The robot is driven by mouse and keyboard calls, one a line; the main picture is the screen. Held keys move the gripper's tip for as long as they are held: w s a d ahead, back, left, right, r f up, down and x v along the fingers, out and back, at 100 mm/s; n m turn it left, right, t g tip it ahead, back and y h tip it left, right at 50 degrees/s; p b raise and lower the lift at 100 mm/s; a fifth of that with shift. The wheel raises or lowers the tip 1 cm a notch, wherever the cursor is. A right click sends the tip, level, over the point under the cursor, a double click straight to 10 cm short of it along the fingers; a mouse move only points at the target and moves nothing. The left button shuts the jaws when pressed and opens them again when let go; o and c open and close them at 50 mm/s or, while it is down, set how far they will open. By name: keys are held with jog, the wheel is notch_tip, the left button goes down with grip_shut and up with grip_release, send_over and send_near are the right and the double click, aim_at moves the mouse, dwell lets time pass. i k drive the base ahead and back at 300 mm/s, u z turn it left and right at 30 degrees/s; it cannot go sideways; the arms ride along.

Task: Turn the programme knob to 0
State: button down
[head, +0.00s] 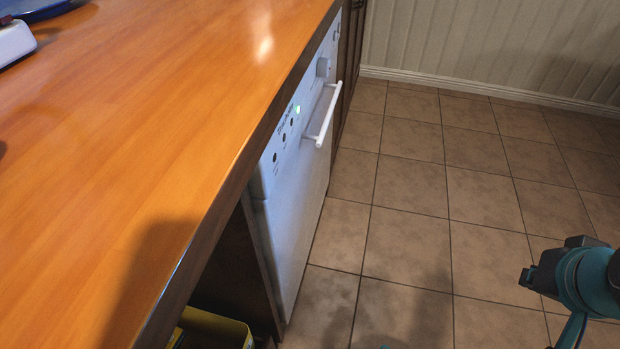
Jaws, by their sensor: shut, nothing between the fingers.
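The white dishwasher front (290,190) stands under the counter, seen at a steep angle. A grey, blocky knob (323,67) juts from the far end of its control panel. Its pointer and markings are too small to read, so its setting cannot be told. A green light (298,109) is lit on the panel, with several dark round buttons nearer me. My gripper (527,278) is at the right edge, dark and partly hidden behind my teal wrist. It is shut and empty, over the floor and well apart from the knob.
A white bar handle (323,115) sticks out from the dishwasher beside the panel. The wooden counter (150,130) overhangs at left. A yellow-rimmed container (225,325) is below it. The tiled floor (440,190) is clear to the wall.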

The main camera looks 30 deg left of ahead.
aim_at(324, 67)
jog(key=u, duration=0.65)
jog(key=i, duration=0.15)
jog(key=u, duration=0.85)
